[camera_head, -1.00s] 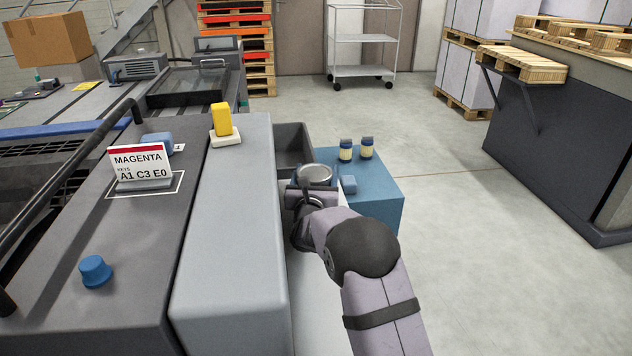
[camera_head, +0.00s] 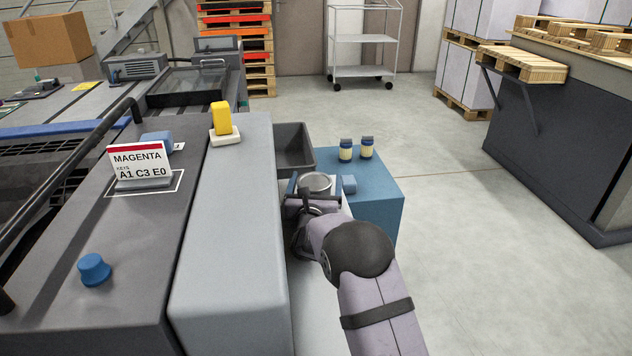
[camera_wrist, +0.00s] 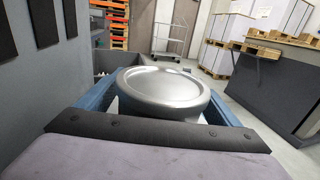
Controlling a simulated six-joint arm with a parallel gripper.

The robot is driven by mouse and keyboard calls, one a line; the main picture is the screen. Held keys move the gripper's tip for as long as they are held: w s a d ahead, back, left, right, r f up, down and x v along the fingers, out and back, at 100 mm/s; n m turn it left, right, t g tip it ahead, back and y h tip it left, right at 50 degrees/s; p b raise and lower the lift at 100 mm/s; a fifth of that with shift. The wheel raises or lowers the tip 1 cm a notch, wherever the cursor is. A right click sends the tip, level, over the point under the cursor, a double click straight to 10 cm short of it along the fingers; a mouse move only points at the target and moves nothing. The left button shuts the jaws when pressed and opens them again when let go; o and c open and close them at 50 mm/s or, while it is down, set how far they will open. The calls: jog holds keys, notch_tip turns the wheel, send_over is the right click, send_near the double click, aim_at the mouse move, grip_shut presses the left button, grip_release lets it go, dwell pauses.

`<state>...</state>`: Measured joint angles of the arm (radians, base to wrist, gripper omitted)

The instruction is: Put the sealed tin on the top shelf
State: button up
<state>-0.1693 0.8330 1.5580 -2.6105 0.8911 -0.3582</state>
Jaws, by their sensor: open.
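My gripper (camera_head: 320,184) is open, with one finger on each side of the tin. In the wrist view my gripper (camera_wrist: 162,105) shows gaps beside the tin, so contact is not clear. The tin's lower part is hidden by the gripper. A white trolley (camera_head: 363,72) with shelves stands far back.
Two small labelled jars (camera_head: 346,151) stand on the blue cabinet (camera_head: 376,182). A dark open bin (camera_head: 308,160) is just behind the tin. The grey press housing (camera_head: 228,240) walls off the left, with a yellow object (camera_head: 221,118) on it. Open floor lies to the right.

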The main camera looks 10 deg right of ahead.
aim_at(315, 178)
jog(key=shift+r, duration=0.15)
jog(key=shift+s+a, duration=0.1)
jog(key=shift+s, duration=0.35)
jog(key=shift+v, duration=1)
notch_tip(315, 178, up, 5)
jog(key=shift+s+r, duration=0.1)
jog(key=shift+r, duration=0.9)
